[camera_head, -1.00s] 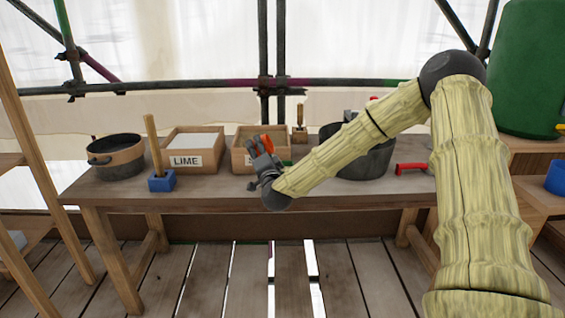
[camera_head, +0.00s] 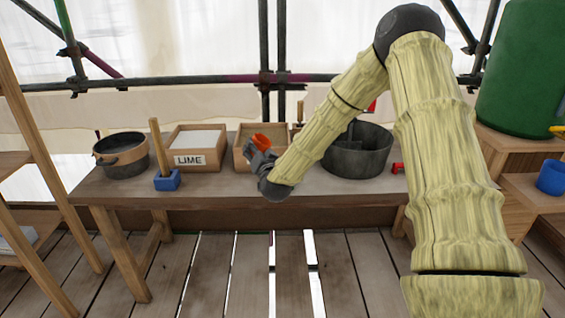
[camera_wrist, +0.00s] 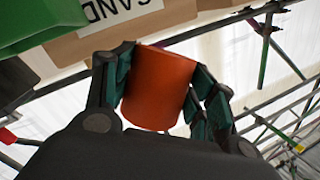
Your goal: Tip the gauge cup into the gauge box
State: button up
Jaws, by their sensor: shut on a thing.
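The orange gauge cup (camera_head: 261,141) is in my gripper (camera_head: 256,150), held above the table in front of the sand box. In the wrist view the cup (camera_wrist: 158,88) sits between the two fingers (camera_wrist: 160,90), which press on its sides. Its contents do not show. A green object (camera_wrist: 45,20) fills the top left corner of the wrist view, close to the cup and apart from it. It may be the gauge box, but I cannot tell. In the head view my arm hides that area.
The wooden sand box (camera_head: 240,153) stands behind my gripper, with the LIME box (camera_head: 196,160) to its left. A dark bucket (camera_head: 365,158) is right of my forearm.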

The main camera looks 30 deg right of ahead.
jog(key=shift+w+a+f+n+p, duration=0.1)
jog(key=shift+w+a+n+p, duration=0.2)
jog(key=shift+n, duration=0.2)
jog(key=shift+w+a+f+n+g+p, duration=0.15)
jog(key=shift+a+f+n+g, duration=0.15)
jog(key=shift+f, duration=0.3)
jog(key=shift+w+a+f+n+g+p, duration=0.1)
jog(key=shift+a+f+n+p, duration=0.05)
jog(key=shift+f+n, duration=0.35)
jog(key=shift+n+g, duration=0.5)
jog(key=shift+n, duration=0.3)
jog(key=f, duration=0.2)
jog(key=a+f, duration=0.1)
jog(key=f, duration=0.1)
jog(key=shift+w, duration=0.35)
jog(key=shift+w+a+f+n+g+h+p, duration=0.2)
jog(key=shift+f+n, duration=0.15)
jog(key=shift+f, duration=0.15)
jog(key=shift+w+a+f+n+g+h+p, duration=0.1)
jog(key=shift+a+f+n+g+h, duration=0.1)
jog(key=shift+f+n, duration=0.25)
